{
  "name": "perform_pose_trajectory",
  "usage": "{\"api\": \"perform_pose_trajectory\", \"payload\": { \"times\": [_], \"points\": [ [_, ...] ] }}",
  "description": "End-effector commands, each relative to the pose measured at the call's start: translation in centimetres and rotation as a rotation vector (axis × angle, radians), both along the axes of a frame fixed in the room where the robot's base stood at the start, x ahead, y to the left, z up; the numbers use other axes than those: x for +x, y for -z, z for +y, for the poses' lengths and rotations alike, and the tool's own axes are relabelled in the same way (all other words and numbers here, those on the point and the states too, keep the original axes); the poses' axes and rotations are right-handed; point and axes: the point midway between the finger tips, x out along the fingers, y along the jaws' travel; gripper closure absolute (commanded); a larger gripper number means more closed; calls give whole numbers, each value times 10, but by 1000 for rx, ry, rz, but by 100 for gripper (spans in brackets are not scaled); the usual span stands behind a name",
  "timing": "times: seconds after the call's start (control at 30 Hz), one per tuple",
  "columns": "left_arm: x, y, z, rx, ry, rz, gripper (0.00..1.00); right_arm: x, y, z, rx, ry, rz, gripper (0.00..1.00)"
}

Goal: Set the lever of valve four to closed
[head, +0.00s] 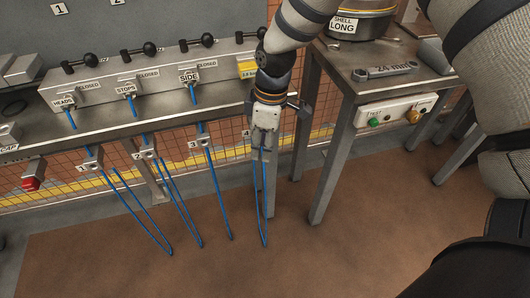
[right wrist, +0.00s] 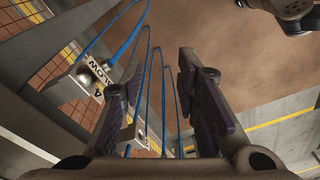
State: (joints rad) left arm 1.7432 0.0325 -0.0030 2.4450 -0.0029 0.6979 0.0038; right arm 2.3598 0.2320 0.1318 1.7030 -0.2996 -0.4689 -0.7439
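A grey valve block (head: 160,76) on the bench carries several black-knobbed levers. Labels beside the first three read CLOSED. The fourth knob (head: 262,33) shows at the right end, above a yellow label (head: 248,69); my right arm hides much of that place. Under the bench edge are numbered fittings with blue hoses; the one marked 4 (head: 246,133) is beside my right gripper (head: 264,147). In the right wrist view its plate (right wrist: 95,70) reads 4 and LOW, left of the fingers (right wrist: 162,65). These are apart, with blue hose behind the gap and nothing visibly gripped. My left gripper is out of view.
Blue hose loops (head: 172,205) hang below the bench. The brown floor (head: 330,245) in front is clear.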

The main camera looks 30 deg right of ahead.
Motion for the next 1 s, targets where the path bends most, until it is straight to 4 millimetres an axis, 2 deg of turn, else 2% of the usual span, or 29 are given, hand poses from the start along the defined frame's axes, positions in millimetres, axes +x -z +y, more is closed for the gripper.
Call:
{"api": "perform_pose_trajectory", "payload": {
  "times": [0.17,0.43,0.47,0.57,0.6,0.67,0.77,0.9,1.0],
  "points": [
    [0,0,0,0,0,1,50,-11,14,4,7,33,13,71],
    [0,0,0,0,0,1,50,-12,15,4,8,37,15,71],
    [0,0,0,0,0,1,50,-12,15,4,8,37,15,73],
    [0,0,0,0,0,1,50,-12,15,4,8,37,15,96],
    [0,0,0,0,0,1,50,-12,15,4,8,37,15,100],
    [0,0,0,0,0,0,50,-10,13,3,12,46,7,100],
    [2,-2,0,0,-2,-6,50,18,-10,-9,51,166,-80,100],
    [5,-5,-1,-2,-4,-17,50,75,-72,-43,156,414,-264,100],
    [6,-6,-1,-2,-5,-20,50,100,-113,-64,196,483,-347,100]
  ]
}}
